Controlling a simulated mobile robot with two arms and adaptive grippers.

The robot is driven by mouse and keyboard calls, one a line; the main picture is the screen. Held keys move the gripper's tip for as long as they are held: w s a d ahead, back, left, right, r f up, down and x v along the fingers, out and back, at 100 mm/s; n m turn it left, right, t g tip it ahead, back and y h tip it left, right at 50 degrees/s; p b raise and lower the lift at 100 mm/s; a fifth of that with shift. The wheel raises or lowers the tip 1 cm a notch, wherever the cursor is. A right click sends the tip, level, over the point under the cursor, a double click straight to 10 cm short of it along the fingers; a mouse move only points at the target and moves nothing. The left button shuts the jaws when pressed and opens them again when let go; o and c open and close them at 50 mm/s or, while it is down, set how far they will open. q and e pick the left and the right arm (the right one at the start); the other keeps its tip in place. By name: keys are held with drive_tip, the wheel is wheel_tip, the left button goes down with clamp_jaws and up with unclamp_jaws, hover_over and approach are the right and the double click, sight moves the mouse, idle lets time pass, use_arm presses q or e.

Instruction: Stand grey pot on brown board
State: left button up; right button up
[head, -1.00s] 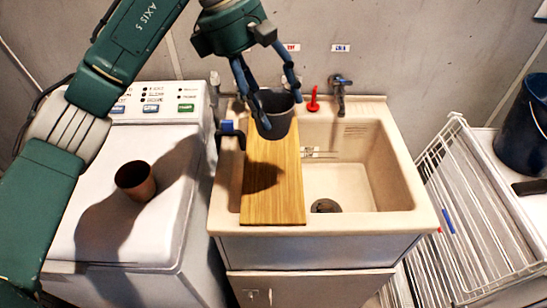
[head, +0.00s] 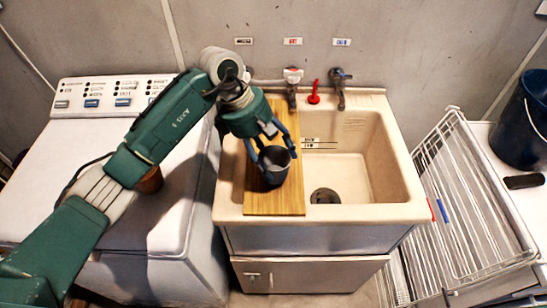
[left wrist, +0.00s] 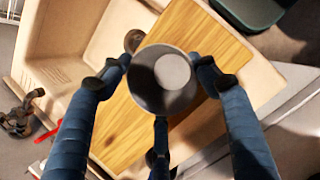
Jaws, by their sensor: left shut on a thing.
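The grey pot (head: 275,167) is upright over the front half of the brown board (head: 259,199). My left gripper (head: 272,154) is shut on the pot, its blue fingers around the rim. In the left wrist view the grey pot (left wrist: 164,82) sits between the fingers (left wrist: 162,88), and I look into its empty inside. The brown board (left wrist: 200,45) shows behind it. The board lies across the left side of the sink. I cannot tell whether the pot's base touches the board. My right gripper is not in view.
The sink basin (head: 350,165) is open right of the board, with taps (head: 340,88) and a red item (head: 314,97) behind. A brown cup (head: 151,180) on the washer is partly hidden by my arm. A white wire rack (head: 470,200) stands at the right.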

use_arm(q)
drive_tip(key=shift+f, duration=0.85)
drive_tip(key=shift+f, duration=0.1)
drive_tip(key=shift+f, duration=0.15)
drive_tip(key=o, duration=1)
drive_tip(key=shift+o, duration=0.2)
